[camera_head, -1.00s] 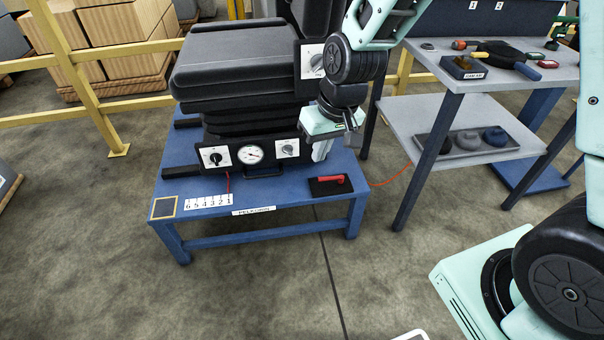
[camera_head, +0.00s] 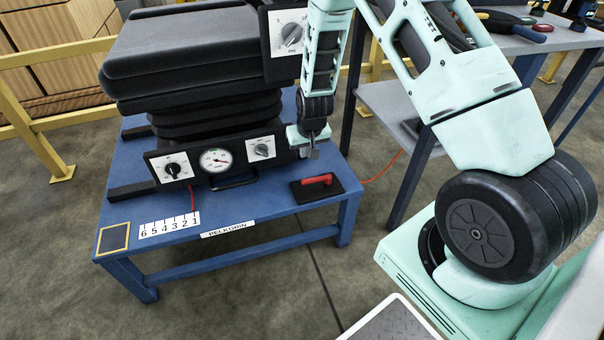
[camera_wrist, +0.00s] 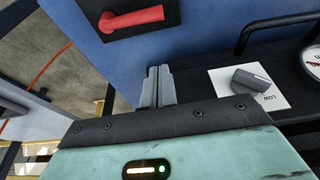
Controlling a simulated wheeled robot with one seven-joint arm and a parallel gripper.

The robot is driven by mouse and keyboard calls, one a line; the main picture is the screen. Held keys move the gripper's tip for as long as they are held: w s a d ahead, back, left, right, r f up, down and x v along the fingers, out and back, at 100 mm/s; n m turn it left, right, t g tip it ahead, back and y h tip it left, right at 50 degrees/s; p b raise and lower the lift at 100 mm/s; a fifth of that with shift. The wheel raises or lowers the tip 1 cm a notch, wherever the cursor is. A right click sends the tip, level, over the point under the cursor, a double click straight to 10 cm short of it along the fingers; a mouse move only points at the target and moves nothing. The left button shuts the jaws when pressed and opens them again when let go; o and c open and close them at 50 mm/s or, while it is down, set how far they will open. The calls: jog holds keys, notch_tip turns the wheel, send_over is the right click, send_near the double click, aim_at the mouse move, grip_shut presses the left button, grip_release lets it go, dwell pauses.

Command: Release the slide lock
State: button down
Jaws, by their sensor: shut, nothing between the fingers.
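My gripper (camera_head: 312,154) is beside the right end of the seat's front panel, above the blue trolley top. In the wrist view its two grey fingers (camera_wrist: 157,84) are together with nothing between them. A red lever handle (camera_head: 318,180) lies on a black plate (camera_head: 337,188) at the trolley's front right corner; the red handle also shows in the wrist view (camera_wrist: 135,18), beyond the fingertips and apart from them. A black bar handle (camera_head: 234,181) sits under the gauge. No label reading slide lock is legible, so I cannot tell which part it is.
The black seat (camera_head: 195,60) stands on the blue trolley (camera_head: 265,210). Its panel has a left knob (camera_head: 172,169), a gauge (camera_head: 216,160) and a right knob (camera_head: 262,149), marked LOW in the wrist view. A grey table (camera_head: 385,100) stands behind my arm. Floor in front is clear.

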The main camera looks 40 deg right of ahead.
aim_at(316, 181)
jog(key=shift+f, duration=0.1)
jog(key=b+x, duration=0.3)
jog(key=x, duration=0.6)
jog(key=shift+f, duration=0.4)
jog(key=shift+s+a+r+b, duration=0.15)
jog(key=shift+s, duration=0.45)
jog(key=shift+s+a+r+b, duration=0.15)
jog(key=shift+s, duration=0.45)
jog(key=shift+s+a+r+b, duration=0.15)
jog(key=shift+s+a, duration=0.05)
jog(key=shift+s, duration=0.4)
